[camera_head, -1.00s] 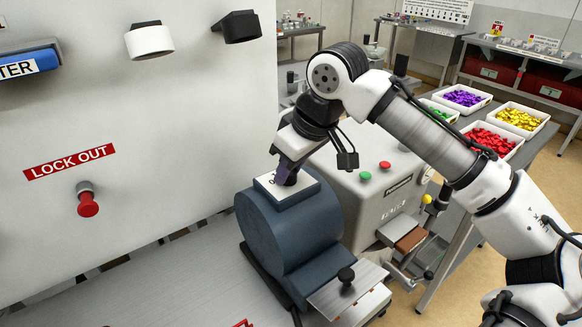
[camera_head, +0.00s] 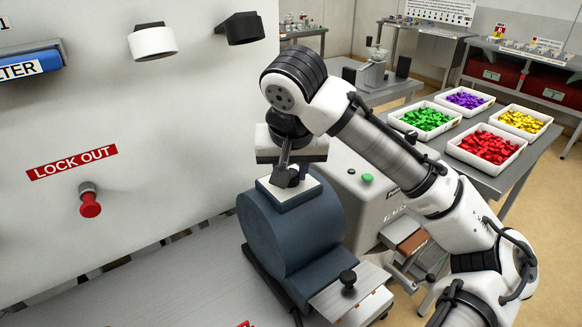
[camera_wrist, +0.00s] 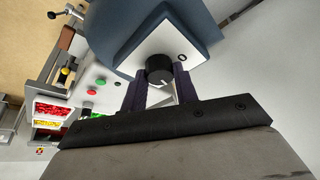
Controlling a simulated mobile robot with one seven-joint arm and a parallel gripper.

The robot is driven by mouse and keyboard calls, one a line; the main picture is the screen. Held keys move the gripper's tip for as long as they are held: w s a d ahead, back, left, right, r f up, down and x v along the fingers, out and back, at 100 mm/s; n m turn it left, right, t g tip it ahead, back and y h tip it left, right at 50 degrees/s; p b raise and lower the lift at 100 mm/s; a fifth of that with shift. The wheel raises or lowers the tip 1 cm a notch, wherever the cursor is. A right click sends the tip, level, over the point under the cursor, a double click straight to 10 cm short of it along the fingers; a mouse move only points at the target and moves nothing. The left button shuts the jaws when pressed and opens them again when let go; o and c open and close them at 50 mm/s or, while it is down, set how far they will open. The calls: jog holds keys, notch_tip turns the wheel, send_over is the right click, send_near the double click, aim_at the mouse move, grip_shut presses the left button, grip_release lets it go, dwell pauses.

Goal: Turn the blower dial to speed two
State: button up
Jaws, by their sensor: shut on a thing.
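The blower (camera_head: 290,235) is a dark blue-grey drum-shaped housing with a white dial plate (camera_head: 300,200) on its top. The dial (camera_wrist: 160,70) is a round black knob with a pale pointer line; in the wrist view a "0" mark shows on the plate to its right. The other marks are hidden. My gripper (camera_wrist: 160,88) is over the plate, its two dark fingers shut on the dial from either side. In the head view my gripper (camera_head: 289,178) points down at the plate and hides most of the dial.
A grey machine with a green button (camera_head: 368,178) stands close to the right of the blower. A panel with a red lock-out knob (camera_head: 90,204) is at the left. Trays of green (camera_head: 427,119) and red pieces (camera_head: 488,146) stand on a bench farther right.

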jog(key=shift+m, duration=0.5)
jog(key=o, duration=1)
jog(key=shift+c, duration=0.2)
jog(key=shift+r, duration=0.1)
jog(key=b+v, duration=0.1)
jog(key=v, duration=1.2)
jog(key=shift+a+r+b, duration=0.2)
jog(key=shift+r+b, duration=0.1)
jog(key=shift+r, duration=0.05)
jog(key=shift+s+f, duration=0.1)
jog(key=shift+s, duration=0.05)
